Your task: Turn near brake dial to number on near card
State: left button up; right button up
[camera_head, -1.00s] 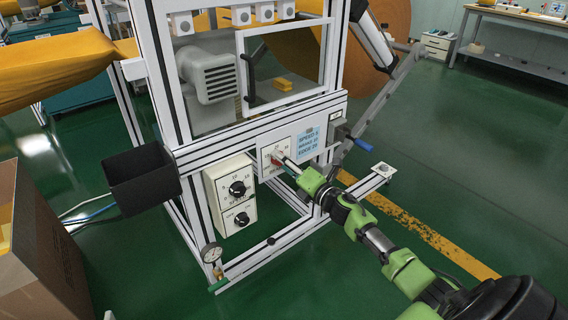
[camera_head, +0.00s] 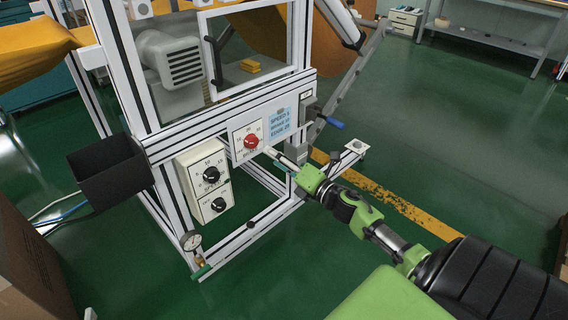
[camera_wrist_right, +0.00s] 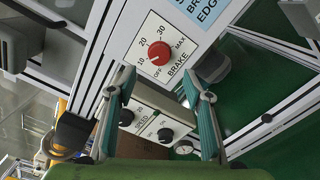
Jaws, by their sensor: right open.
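The brake dial (camera_head: 251,141) is a red knob on a white plate on the machine's front rail. My left gripper is out of view.
A black bin (camera_head: 108,168) and a pressure gauge (camera_head: 191,241) are at the left. A blue-handled lever (camera_head: 330,122) stands right of the card.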

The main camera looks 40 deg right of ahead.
jog(key=shift+s+d, duration=0.1)
jog(key=shift+s, duration=1.4)
